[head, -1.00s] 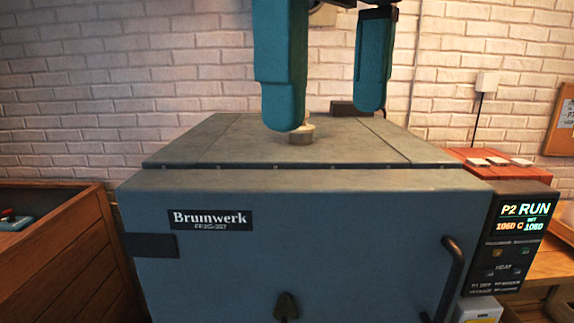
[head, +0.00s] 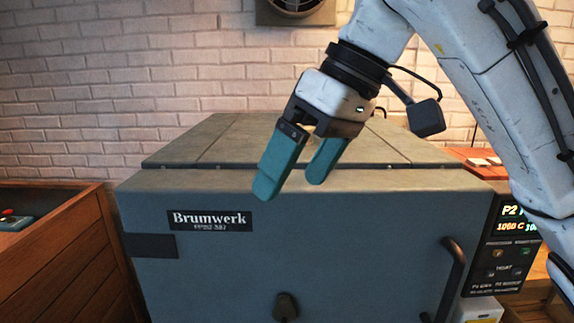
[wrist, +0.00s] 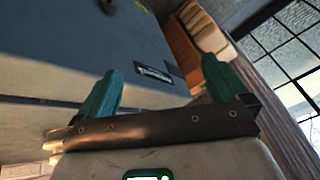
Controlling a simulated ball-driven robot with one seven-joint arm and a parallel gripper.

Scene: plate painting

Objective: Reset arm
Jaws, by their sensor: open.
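My gripper (head: 294,190) is open and empty, with two teal fingers pointing down and to the left. In the head view it hangs in front of the top front edge of a blue-grey kiln (head: 330,240) labelled Brumwerk. My white arm comes in from the upper right and covers part of the kiln's right side. In the wrist view the two fingers (wrist: 160,90) stand apart with nothing between them, and the kiln's front with its label (wrist: 153,76) shows beyond them.
The kiln door has a dark handle (head: 449,280) at the right. A control panel (head: 505,245) sits beside it, partly behind my arm. A wooden cabinet (head: 60,260) stands at the left. A reddish block (head: 462,154) lies behind the panel. A brick wall closes the back.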

